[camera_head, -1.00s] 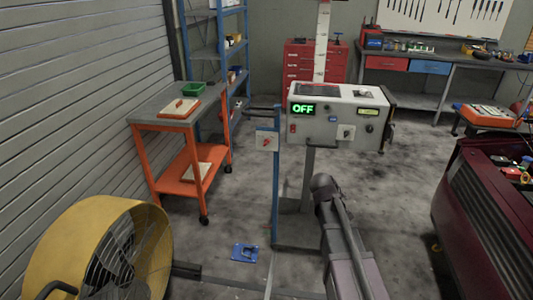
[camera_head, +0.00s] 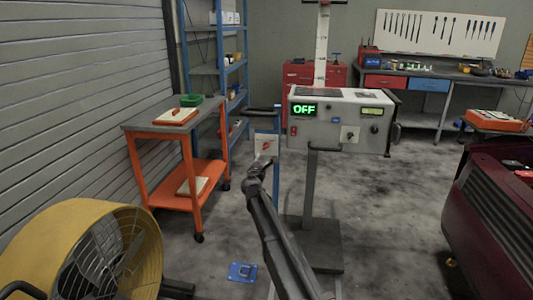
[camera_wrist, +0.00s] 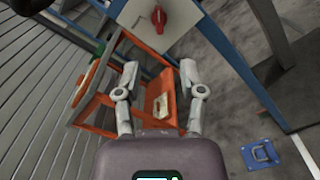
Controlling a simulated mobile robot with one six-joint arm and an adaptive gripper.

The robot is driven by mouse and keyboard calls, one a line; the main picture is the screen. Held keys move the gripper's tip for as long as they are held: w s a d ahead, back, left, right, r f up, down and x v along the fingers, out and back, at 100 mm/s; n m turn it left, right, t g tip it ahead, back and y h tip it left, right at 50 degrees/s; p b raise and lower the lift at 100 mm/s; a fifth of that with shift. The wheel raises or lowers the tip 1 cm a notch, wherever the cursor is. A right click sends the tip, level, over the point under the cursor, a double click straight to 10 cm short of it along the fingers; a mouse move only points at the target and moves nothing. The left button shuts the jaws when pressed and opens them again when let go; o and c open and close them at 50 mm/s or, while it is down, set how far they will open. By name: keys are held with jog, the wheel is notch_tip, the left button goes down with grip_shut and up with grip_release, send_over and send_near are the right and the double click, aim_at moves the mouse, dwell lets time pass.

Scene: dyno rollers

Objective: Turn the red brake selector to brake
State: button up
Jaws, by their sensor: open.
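The red brake selector (camera_wrist: 158,18) is a red knob on a white plate (camera_wrist: 183,24) fixed to a blue post. In the head view the selector (camera_head: 266,146) shows small on its plate, left of the console. My gripper (camera_wrist: 160,76) is open and empty in the wrist view. Its two fingers point up toward the plate, with the selector beyond the tips and not touched. In the head view my arm reaches up to just below the plate, and the fingers are too small to make out. The plate's markings are too small to read.
The console (camera_head: 340,120) with a green OFF display stands right of the post. An orange cart (camera_head: 178,160) stands at left, a yellow fan (camera_head: 85,250) at lower left, and a dark red car (camera_head: 490,220) at right. A blue floor bracket (camera_head: 242,271) lies near the post.

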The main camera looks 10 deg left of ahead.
aim_at(266, 147)
dwell(0.4)
jog(key=w, duration=1.3)
jog(key=shift+w+d, duration=0.2)
jog(key=shift+w, duration=0.2)
grip_shut()
